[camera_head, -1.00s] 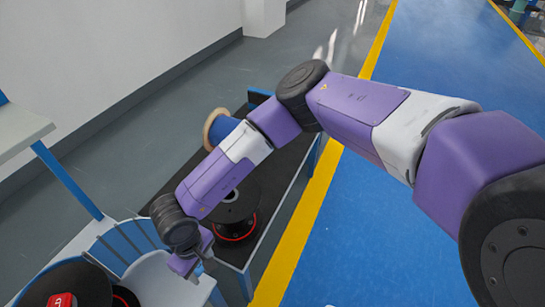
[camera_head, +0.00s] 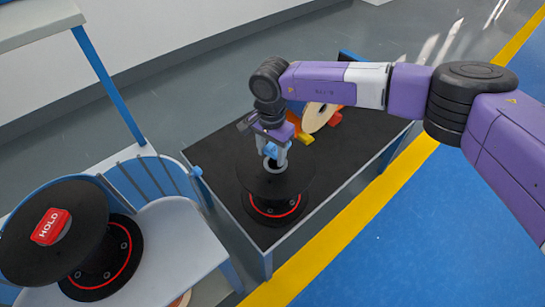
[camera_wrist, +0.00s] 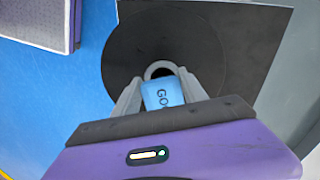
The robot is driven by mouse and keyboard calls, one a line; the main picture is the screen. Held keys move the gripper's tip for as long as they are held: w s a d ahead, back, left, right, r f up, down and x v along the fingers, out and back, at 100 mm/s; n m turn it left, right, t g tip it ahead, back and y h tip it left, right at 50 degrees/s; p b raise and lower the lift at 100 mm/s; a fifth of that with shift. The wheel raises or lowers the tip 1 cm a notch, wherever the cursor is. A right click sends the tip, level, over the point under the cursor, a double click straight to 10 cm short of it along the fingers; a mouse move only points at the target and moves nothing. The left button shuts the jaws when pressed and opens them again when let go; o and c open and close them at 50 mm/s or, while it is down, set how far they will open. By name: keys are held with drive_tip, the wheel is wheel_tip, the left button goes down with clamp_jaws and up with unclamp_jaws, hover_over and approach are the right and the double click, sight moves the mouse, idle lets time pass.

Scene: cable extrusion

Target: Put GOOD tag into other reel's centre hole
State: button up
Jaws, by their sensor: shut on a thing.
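The GOOD tag (camera_wrist: 162,93) is a light blue piece with dark letters, partly readable in the wrist view. My gripper (camera_head: 275,160) is shut on it, and the two fingers (camera_wrist: 160,92) clasp its sides. The other reel (camera_head: 277,185) is black with a red ring low down and stands on the dark table. Its centre hole (camera_wrist: 159,70) shows as a pale-rimmed ring just beyond the tag. The tag is over the reel by the hole; I cannot tell whether its lower end is inside.
A black reel (camera_head: 78,210) with a red HOLD tag (camera_head: 50,227) stands on a pale chair (camera_head: 175,225) at the left. A wooden-flanged reel (camera_head: 318,117) on red and yellow supports lies behind my gripper. The dark table (camera_head: 340,170) is bare on the right.

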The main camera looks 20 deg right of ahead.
sight(268, 172)
drive_tip(key=shift+a+f+b, duration=0.15)
drive_tip(key=shift+f+b, duration=1.55)
drive_tip(key=shift+f, duration=0.8)
drive_tip(key=shift+s+f, duration=0.2)
drive_tip(key=shift+f, duration=0.3)
drive_tip(key=shift+f+b, duration=0.1)
drive_tip(key=shift+b, duration=0.2)
drive_tip(key=shift+s+a, duration=0.25)
drive_tip(key=shift+a, duration=0.15)
drive_tip(key=shift+a+r+p, duration=0.2)
drive_tip(key=shift+r+p, duration=0.2)
drive_tip(key=shift+p, duration=0.2)
drive_tip(key=shift+r, duration=0.35)
drive_tip(key=shift+c, duration=0.7)
drive_tip(key=shift+w+r+p, duration=0.1)
drive_tip(key=shift+p, duration=0.2)
drive_tip(key=shift+w+d+r, duration=0.1)
drive_tip(key=shift+d+r, duration=0.05)
drive_tip(key=shift+d, duration=0.05)
